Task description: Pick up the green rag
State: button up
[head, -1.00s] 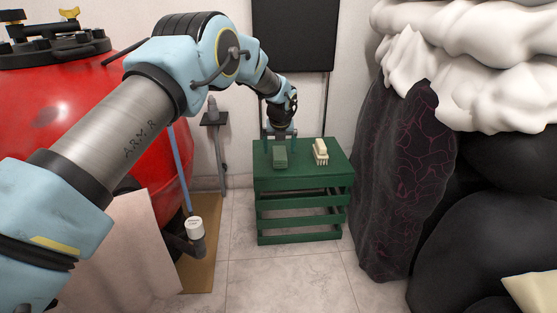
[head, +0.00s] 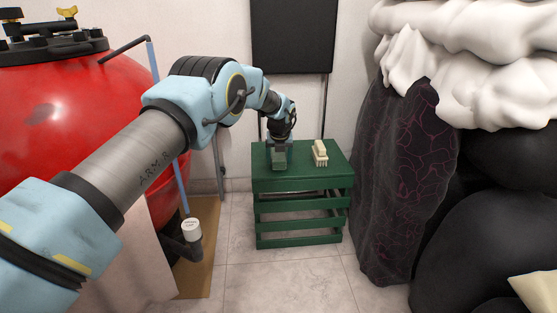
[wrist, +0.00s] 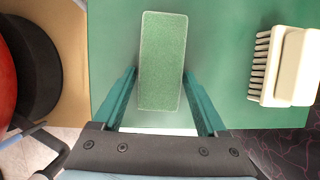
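The green rag (wrist: 162,62) is a flat rectangle lying on the top of the green slatted crate (head: 325,180). In the head view the rag (head: 279,163) shows only in part, just below my gripper (head: 280,152). In the wrist view my gripper (wrist: 165,82) is open, with one teal finger on each side of the rag's near half. There are gaps between the fingers and the rag. I cannot tell how high the fingertips are above the crate top.
A cream brush (head: 320,152) lies on the crate to the right of the rag. A red tank (head: 75,110) stands at the left. A dark patterned bag (head: 405,180) stands close to the crate's right side. Tiled floor in front is clear.

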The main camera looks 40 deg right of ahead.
aim_at(279, 158)
jog(key=c, duration=1)
jog(key=shift+c, duration=0.2)
notch_tip(279, 158, up, 10)
jog(key=p, duration=0.3)
